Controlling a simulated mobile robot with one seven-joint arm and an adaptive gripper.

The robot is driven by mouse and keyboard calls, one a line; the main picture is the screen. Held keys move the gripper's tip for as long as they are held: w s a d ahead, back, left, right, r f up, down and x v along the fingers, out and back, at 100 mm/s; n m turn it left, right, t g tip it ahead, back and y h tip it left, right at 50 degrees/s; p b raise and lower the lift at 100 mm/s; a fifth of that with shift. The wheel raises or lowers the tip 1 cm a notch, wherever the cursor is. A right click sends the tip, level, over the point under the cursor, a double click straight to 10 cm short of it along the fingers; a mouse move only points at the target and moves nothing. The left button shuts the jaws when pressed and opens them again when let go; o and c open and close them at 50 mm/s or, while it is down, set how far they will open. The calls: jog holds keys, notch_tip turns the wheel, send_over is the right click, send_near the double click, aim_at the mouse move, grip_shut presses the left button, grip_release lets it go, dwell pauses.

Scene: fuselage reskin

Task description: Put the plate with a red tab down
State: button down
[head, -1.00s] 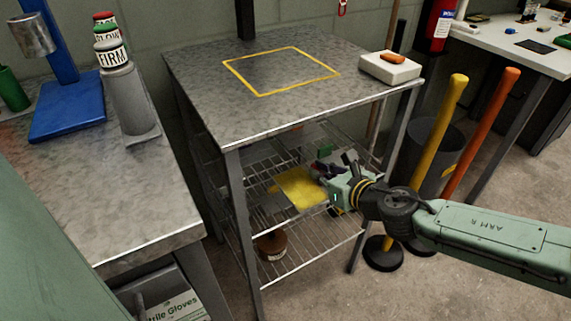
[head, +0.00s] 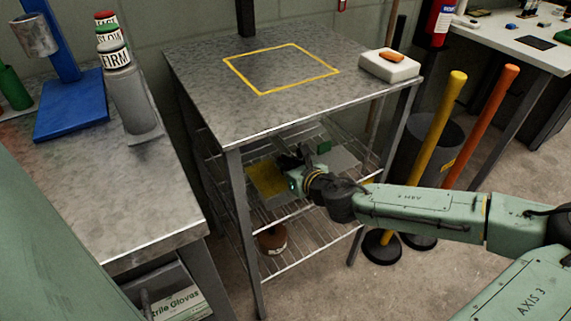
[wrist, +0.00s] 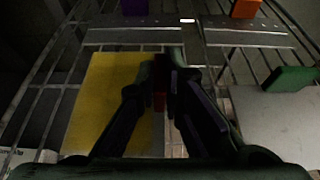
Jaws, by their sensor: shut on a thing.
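My gripper (head: 296,174) reaches in over the wire shelf beneath the metal tabletop. In the wrist view its fingers (wrist: 166,75) are close together, with a small red tab (wrist: 159,102) showing between them. A flat yellow plate (head: 267,178) lies at the gripper's left; it also shows in the wrist view (wrist: 98,105), partly hidden by the left finger. The gripper is shut on this plate by its tab. The plate looks roughly level, just over the shelf wires. I cannot tell whether it touches them.
A grey plate (wrist: 270,120) with a green tab (wrist: 291,78) lies to the right on the rack. A purple tab (wrist: 135,7) and an orange tab (wrist: 246,8) show farther back. The tabletop (head: 200,85) is above; a brown pot (head: 272,240) sits below.

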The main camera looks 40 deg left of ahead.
jog(key=shift+f, duration=0.1)
jog(key=c, duration=2.2)
grip_release()
jog(key=shift+f, duration=0.1)
jog(key=o, duration=0.5)
jog(key=shift+r, duration=0.35)
jog(key=b+v, duration=0.1)
jog(key=v, duration=1.1)
jog(key=shift+s+f, duration=0.1)
jog(key=shift+f, duration=0.05)
jog(key=shift+d, duration=0.1)
